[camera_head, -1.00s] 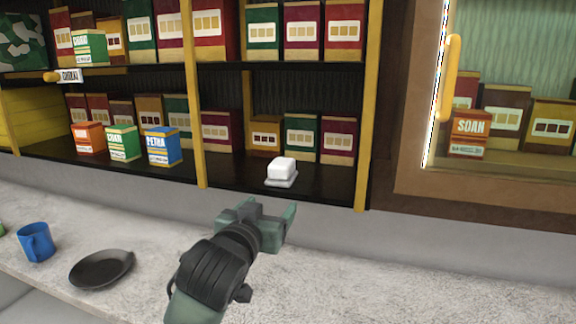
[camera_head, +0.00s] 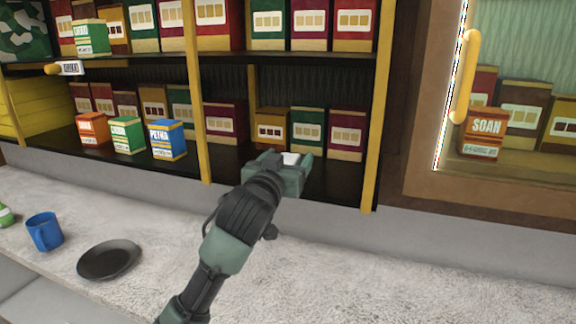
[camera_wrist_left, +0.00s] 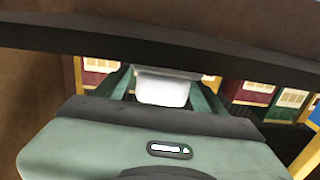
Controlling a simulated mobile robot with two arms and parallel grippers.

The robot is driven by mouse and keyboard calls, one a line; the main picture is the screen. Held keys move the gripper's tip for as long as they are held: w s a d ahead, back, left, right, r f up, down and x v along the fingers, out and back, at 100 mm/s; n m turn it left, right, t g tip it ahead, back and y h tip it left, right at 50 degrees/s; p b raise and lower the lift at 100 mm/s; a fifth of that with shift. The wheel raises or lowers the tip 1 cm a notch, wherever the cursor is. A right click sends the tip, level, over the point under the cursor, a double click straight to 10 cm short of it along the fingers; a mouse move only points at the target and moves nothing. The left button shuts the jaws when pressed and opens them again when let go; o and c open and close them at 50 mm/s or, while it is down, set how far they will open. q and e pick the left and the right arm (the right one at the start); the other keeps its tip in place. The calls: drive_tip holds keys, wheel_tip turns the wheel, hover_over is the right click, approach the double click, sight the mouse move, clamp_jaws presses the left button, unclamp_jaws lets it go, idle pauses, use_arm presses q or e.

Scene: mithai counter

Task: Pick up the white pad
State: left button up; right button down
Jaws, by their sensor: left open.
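The white pad (camera_head: 291,158) is on the lower shelf in the right bay, mostly hidden behind my left gripper (camera_head: 283,162) in the head view. In the left wrist view the white pad (camera_wrist_left: 162,89) is a rounded white block, with a grey edge along its top in the picture. My left gripper (camera_wrist_left: 160,92) is open, with one green finger on each side of the pad. I cannot tell whether the fingers touch it. My right gripper is not in view.
Several sweet boxes (camera_head: 346,130) stand behind the pad. A yellow post (camera_head: 196,100) borders the bay on the left, another (camera_head: 380,110) on the right. A dark shelf board (camera_head: 285,57) runs above. A dark plate (camera_head: 108,260) and blue mug (camera_head: 45,231) stand on the counter.

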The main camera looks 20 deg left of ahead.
sight(287, 157)
use_arm(q)
drive_tip(key=shift+s+r, duration=0.1)
drive_tip(key=shift+s, duration=0.1)
drive_tip(key=c, duration=1.4)
drive_tip(key=shift+c, duration=0.2)
wheel_tip(287, 157, up, 10)
drive_tip(key=shift+b, duration=0.65)
